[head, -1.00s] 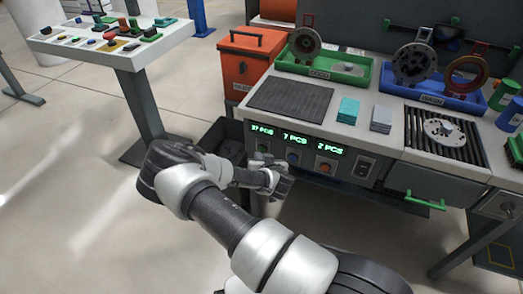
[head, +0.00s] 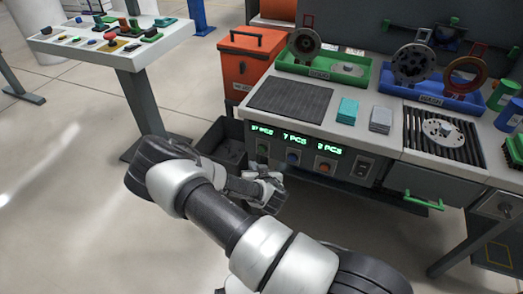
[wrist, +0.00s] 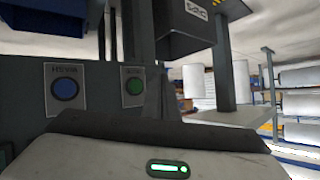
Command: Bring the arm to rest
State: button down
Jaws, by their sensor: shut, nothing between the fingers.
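My arm reaches from the lower right of the head view toward the workbench front. My gripper (head: 272,190) is at the end of the arm, in front of the bench's control panel, low and apart from the bench top. It is small in the head view; it is shut and holds nothing. In the wrist view the closed fingers (wrist: 154,100) stand up in front of a panel with a blue button (wrist: 65,90) and a green button (wrist: 134,86).
The workbench (head: 293,118) carries a green tray (head: 340,75), a blue tray (head: 460,103) and a dark mat (head: 290,98). An orange bin (head: 245,62) stands beside it, with a dark open box (head: 225,150) below. A control stand (head: 110,45) is at the upper left. Floor at left is clear.

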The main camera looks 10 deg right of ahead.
dwell(0.4)
jog(key=s+r+m+g, duration=0.2)
jog(key=s+r+g, duration=0.15)
jog(key=r, duration=0.95)
jog(key=s+r+m+g, duration=0.15)
jog(key=s+r, duration=0.25)
jog(key=r, duration=1)
jog(key=s+r+n+g, duration=0.1)
jog(key=s+r+n, duration=0.1)
jog(key=s+r, duration=0.45)
jog(key=s+r+n, duration=0.2)
jog(key=s+r, duration=0.1)
jog(key=s, duration=0.6)
jog(key=s+r+n+g, duration=0.1)
jog(key=s+r+n, duration=0.1)
jog(key=s+r, duration=0.45)
notch_tip(320, 180, up, 20)
jog(key=s+p, duration=0.2)
jog(key=p, duration=1.9)
jog(key=shift+d+p, duration=0.25)
jog(key=shift+p, duration=0.1)
jog(key=shift+s+r, duration=0.1)
